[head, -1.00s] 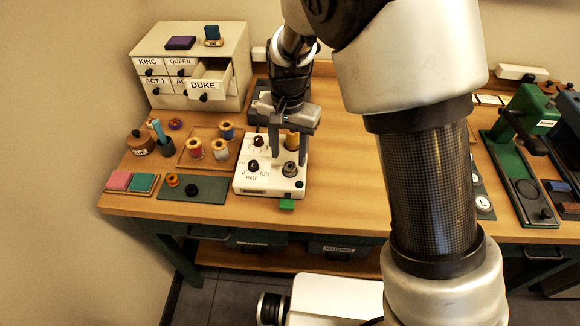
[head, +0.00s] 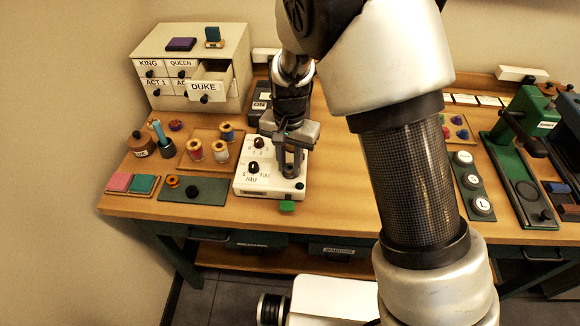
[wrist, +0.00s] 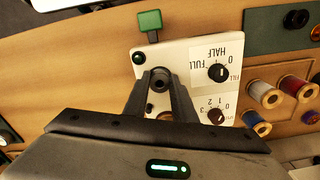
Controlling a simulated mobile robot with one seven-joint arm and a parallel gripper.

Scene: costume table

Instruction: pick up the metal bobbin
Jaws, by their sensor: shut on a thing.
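The metal bobbin (wrist: 160,83) is a small dark grey piece with a hole in its top. My gripper (head: 291,172) points down over the right side of the box in the head view. In the wrist view my gripper (wrist: 160,84) has its two fingers closed on either side of the bobbin. In the head view the fingers mostly hide the bobbin. I cannot tell whether the bobbin is clear of the box.
Thread spools (head: 220,150) stand on a wooden tray left of the box. A green mat (head: 205,192) with small rings lies at the front left. A drawer cabinet (head: 190,50) with its DUKE drawer open is behind. A green press (head: 525,115) stands at the right.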

